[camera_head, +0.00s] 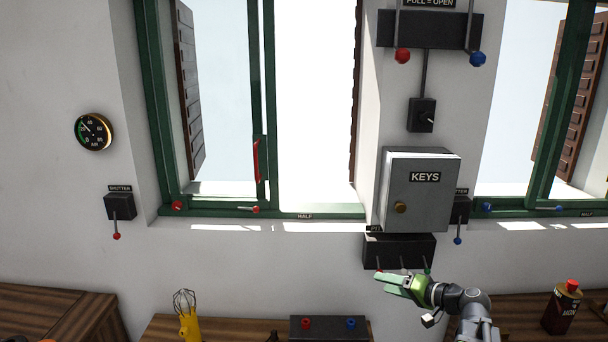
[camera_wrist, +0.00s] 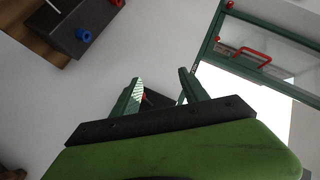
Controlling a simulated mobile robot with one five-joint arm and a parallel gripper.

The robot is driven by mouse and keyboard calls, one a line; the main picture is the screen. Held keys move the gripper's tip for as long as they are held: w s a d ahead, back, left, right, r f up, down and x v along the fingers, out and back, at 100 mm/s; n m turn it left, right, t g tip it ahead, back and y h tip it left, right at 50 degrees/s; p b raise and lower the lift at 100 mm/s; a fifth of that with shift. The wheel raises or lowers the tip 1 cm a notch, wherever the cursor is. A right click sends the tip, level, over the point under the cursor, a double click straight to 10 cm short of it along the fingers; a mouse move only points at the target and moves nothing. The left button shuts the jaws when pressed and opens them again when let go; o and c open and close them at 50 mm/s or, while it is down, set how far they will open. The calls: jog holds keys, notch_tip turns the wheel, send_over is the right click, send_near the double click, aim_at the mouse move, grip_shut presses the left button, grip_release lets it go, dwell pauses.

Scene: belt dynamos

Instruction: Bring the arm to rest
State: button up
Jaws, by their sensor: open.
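My gripper (camera_head: 390,283) is at the lower right of the head view, in front of the white wall and just below a black switch box (camera_head: 399,247) with small levers. In the wrist view my gripper (camera_wrist: 160,88) shows two green fingers set apart, with nothing held between them. A small dark thing with a red spot shows beyond the fingers in the wrist view. I cannot tell whether the fingers touch the lever box.
A grey key cabinet (camera_head: 418,190) hangs above my gripper. Below are a wooden bench (camera_head: 50,315), a black box with red and blue knobs (camera_head: 328,328), a yellow whisk-like tool (camera_head: 188,322) and a red-capped bottle (camera_head: 561,308). Green-framed windows (camera_head: 262,100) stand behind.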

jog(key=s+a+f+n+g+h+b, duration=0.1)
jog(key=s+a+f+n+g, duration=0.25)
jog(key=a+f, duration=0.5)
jog(key=s+a+f+n+g+h, duration=0.2)
jog(key=s+a+f+g, duration=0.25)
jog(key=a, duration=0.75)
jog(key=s+d+f+m+g+h, duration=0.2)
jog(key=s+d+f+h, duration=0.3)
jog(key=d, duration=0.4)
jog(key=shift+s+d+g+h, duration=0.15)
jog(key=shift+s+g+h, duration=0.3)
jog(key=shift+h, duration=0.25)
